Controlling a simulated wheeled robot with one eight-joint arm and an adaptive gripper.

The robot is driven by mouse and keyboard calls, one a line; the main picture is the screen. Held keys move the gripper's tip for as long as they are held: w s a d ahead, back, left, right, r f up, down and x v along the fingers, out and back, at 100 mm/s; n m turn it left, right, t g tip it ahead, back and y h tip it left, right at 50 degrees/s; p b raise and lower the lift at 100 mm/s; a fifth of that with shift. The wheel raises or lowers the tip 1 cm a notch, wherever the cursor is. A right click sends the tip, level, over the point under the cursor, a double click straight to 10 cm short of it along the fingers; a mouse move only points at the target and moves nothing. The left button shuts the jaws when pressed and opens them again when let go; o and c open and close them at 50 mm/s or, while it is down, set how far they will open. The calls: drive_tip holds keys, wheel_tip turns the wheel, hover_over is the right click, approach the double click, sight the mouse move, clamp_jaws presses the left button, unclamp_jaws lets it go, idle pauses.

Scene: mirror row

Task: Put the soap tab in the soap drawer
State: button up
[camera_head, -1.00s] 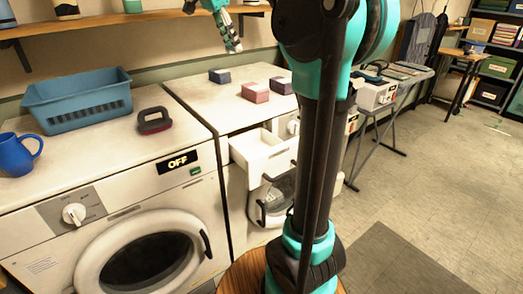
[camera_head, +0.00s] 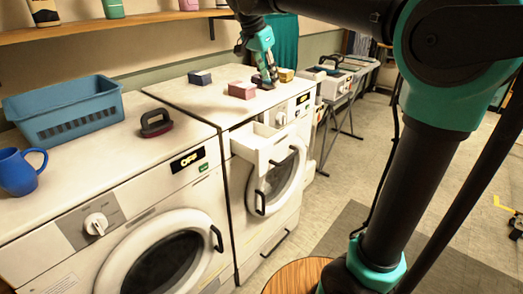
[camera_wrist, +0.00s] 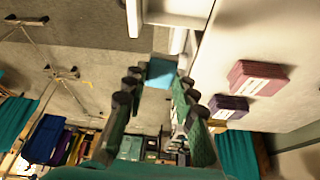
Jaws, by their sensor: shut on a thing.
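My gripper (camera_head: 268,82) is above the right machine's top, near its front edge. In the wrist view my gripper (camera_wrist: 160,82) is shut on a small blue block (camera_wrist: 161,72), seemingly the soap tab, held between the fingertips. The block cannot be made out clearly in the head view. The white soap drawer (camera_head: 262,147) is pulled open at the front of the right machine, below and nearer than my gripper. From this distance its inside is hard to make out.
A dark blue box (camera_head: 200,77), a pink box (camera_head: 242,90) and a yellow box (camera_head: 286,75) stand on the right machine. A purple box (camera_wrist: 229,107) is beside the pink one. A blue basket (camera_head: 65,112), dark-handled brush (camera_head: 155,123) and blue mug (camera_head: 18,172) stand on the left machine.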

drive_tip(key=shift+n, duration=0.7)
drive_tip(key=a+f, duration=0.1)
drive_tip(key=f, duration=0.5)
drive_tip(key=s+a+f, duration=0.1)
drive_tip(key=f, duration=0.5)
drive_tip(key=a+f, duration=0.1)
drive_tip(key=f, duration=0.5)
drive_tip(key=shift+s+a+f, duration=0.15)
drive_tip(key=shift+s+a, duration=0.05)
drive_tip(key=shift+a, duration=0.15)
drive_tip(key=shift+f, duration=2.05)
drive_tip(key=shift+f, duration=0.1)
drive_tip(key=o, duration=0.9)
drive_tip(key=shift+o, duration=0.2)
drive_tip(key=v, duration=1.2)
drive_tip(key=shift+s+d, duration=0.2)
drive_tip(key=shift+d, duration=0.05)
